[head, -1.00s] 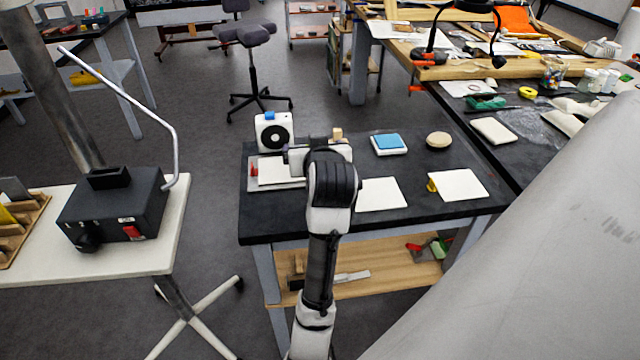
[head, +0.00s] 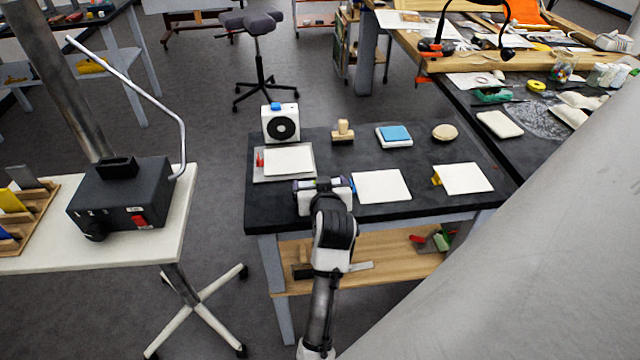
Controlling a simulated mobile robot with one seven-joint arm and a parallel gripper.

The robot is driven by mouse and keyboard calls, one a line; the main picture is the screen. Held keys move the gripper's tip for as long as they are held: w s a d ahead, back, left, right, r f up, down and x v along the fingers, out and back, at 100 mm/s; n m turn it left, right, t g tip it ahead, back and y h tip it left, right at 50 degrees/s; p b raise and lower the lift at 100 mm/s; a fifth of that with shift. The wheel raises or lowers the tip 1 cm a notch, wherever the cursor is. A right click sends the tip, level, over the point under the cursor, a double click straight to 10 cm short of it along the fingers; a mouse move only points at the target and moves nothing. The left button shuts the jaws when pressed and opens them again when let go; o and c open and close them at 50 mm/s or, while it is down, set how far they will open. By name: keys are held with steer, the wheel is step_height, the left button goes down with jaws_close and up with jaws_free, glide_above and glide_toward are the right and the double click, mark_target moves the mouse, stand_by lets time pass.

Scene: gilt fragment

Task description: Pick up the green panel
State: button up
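I cannot make out a green panel in the head view. A wooden rack (head: 42,212) on the white table at the left holds upright panels, among them a yellow panel (head: 11,200), a grey panel (head: 22,178) and a blue panel (head: 6,233) at the picture's edge. The rack is partly cut off by the picture's left edge. My gripper (head: 322,185) is over the front edge of the black table, just below the tray with a white sheet. Its fingers are too small and hidden to tell whether they are open or hold anything.
The black table (head: 400,213) bears a tray (head: 262,178), a white fan-like box (head: 281,123), a wooden stamp (head: 343,131), a blue pad (head: 395,134) and white sheets (head: 381,186). A black control box (head: 122,200) stands beside the rack. Floor shows between the tables.

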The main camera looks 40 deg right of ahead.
steer(key=shift+f, duration=0.1)
steer(key=o, duration=0.7)
steer(key=shift+r, duration=0.2)
steer(key=shift+s+a, duration=0.2)
steer(key=shift+s, duration=0.1)
steer(key=b+v, duration=0.1)
steer(key=v, duration=1)
steer(key=shift+r+b, duration=0.2)
steer(key=shift+b, duration=0.1)
